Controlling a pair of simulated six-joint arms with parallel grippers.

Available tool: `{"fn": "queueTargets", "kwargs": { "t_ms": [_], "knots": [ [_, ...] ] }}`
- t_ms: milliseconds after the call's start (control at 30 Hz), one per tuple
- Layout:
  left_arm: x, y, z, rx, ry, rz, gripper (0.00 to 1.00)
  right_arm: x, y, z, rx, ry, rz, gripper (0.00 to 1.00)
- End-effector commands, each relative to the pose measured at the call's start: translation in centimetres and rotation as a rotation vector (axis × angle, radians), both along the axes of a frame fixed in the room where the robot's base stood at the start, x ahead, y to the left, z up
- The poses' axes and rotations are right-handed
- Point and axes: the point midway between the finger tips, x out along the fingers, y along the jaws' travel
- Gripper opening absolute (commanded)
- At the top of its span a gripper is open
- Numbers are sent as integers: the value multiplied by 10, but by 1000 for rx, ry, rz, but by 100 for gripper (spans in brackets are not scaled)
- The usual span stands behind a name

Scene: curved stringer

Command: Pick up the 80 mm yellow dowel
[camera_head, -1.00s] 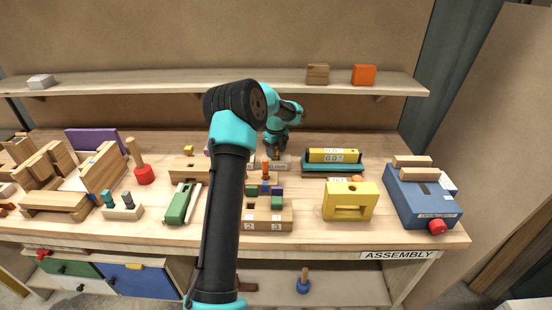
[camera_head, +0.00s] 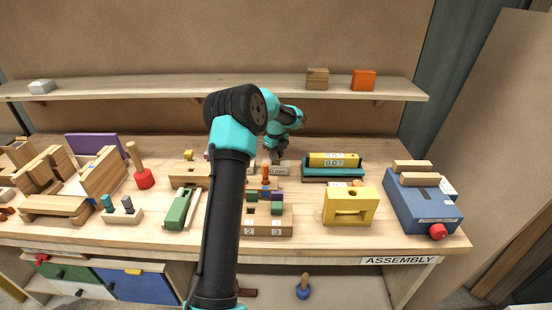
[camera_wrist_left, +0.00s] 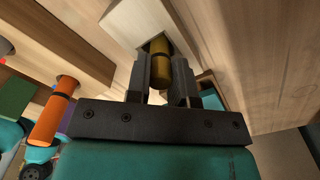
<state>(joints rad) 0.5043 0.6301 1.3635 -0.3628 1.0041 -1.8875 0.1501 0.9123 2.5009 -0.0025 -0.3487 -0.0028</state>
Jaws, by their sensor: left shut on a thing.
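The yellow dowel (camera_wrist_left: 160,64) shows in the left wrist view between the two dark fingers of my left gripper (camera_wrist_left: 161,82). The fingers are shut on it. Its far end meets a square opening in a pale wooden block (camera_wrist_left: 138,20); how deep it sits cannot be told. In the head view my left gripper (camera_head: 276,158) points down at the back middle of the bench, at a pale labelled block (camera_head: 277,169). The dowel is hard to make out there. My right gripper is not in view.
An orange dowel (camera_wrist_left: 54,118) stands close beside the gripper. In front is a numbered wooden block (camera_head: 268,223) with coloured pieces. A yellow gauge with a display (camera_head: 333,160) and a yellow block (camera_head: 350,206) lie to the right. A shelf (camera_head: 200,86) runs behind.

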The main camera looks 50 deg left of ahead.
Motion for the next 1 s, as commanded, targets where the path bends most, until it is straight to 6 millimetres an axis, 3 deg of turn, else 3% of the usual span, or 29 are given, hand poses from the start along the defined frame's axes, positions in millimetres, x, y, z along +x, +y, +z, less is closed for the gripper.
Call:
{"fn": "queueTargets", "kwargs": {
  "t_ms": [167, 700, 900, 1000],
  "knots": [
    [0, 0, 15, 1, -2, 0, 0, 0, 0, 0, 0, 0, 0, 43],
    [1, 0, 98, 2, -2, 0, 0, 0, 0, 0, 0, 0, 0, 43],
    [0, 0, 120, 1, -1, 0, 0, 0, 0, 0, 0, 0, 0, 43],
    [-5, -5, 120, 0, 1, 0, 0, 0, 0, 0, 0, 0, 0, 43]
  ]
}}
